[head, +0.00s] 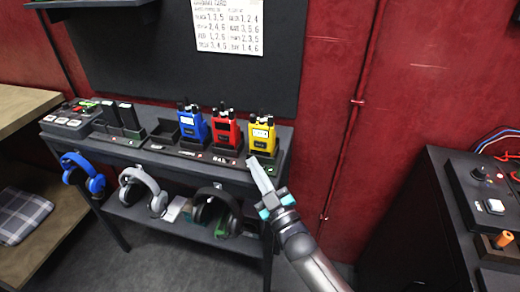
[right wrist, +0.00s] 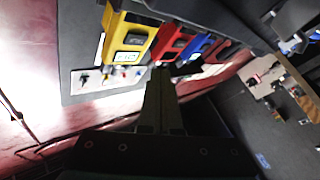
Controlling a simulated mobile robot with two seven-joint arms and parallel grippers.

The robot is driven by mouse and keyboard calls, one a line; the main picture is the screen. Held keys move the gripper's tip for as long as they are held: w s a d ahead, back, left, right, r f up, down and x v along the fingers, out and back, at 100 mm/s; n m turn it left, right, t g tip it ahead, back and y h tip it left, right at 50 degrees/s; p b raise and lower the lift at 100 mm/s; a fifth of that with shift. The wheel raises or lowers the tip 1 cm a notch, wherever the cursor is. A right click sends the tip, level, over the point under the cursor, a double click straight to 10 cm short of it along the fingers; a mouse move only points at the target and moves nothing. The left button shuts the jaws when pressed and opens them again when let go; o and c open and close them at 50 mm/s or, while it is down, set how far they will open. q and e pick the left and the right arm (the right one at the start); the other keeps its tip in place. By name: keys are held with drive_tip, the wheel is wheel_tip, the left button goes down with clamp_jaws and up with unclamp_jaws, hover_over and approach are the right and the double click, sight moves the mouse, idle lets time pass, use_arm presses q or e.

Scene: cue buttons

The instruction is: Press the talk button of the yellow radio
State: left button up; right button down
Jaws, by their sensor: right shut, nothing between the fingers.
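The yellow radio (head: 262,136) stands upright in a dark holder at the right end of the shelf's row of radios. A white label shows on its front; I cannot make out its talk button. It also shows at the upper left of the right wrist view (right wrist: 128,40). My right gripper (head: 256,166) is shut and empty, just below and in front of the yellow radio in the head view. In the right wrist view its fingers (right wrist: 160,75) point towards the radios, and I cannot tell whether they touch anything. My left gripper is not in view.
The red radio (head: 226,132) and the blue radio (head: 193,127) stand left of the yellow one. Headphones (head: 217,208) hang below the shelf's front edge (head: 150,153). A dark cabinet (head: 425,215) with a control panel stands at the right. A printed card (head: 228,27) hangs above.

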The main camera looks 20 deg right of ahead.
sight(255, 143)
drive_tip(key=shift+w+d+b, duration=0.3)
drive_tip(key=shift+w+d, duration=0.2)
drive_tip(key=shift+w, duration=0.25)
drive_tip(key=shift+w+d+b, duration=0.25)
drive_tip(key=shift+w+d, duration=0.2)
drive_tip(key=shift+w, duration=0.3)
drive_tip(key=shift+w+d, duration=0.1)
idle(0.9)
drive_tip(key=shift+w+d, duration=0.15)
drive_tip(key=shift+w, duration=0.15)
drive_tip(key=shift+w+d+b, duration=0.3)
drive_tip(key=shift+w+b, duration=0.1)
drive_tip(key=shift+w, duration=0.05)
idle(1.9)
drive_tip(key=shift+s+a, duration=0.1)
drive_tip(key=shift+s, duration=0.05)
idle(0.4)
drive_tip(key=shift+s+a+p, duration=0.45)
drive_tip(key=shift+s+p, duration=0.1)
drive_tip(key=shift+s, duration=0.15)
drive_tip(key=shift+s+a+p, duration=0.25)
drive_tip(key=shift+s+p, duration=0.1)
drive_tip(key=shift+s+a+p, duration=0.45)
drive_tip(key=shift+s+a, duration=0.1)
drive_tip(key=shift+s, duration=0.35)
drive_tip(key=shift+s+a+p, duration=0.45)
drive_tip(key=shift+s+a, duration=0.1)
drive_tip(key=shift+s, duration=0.3)
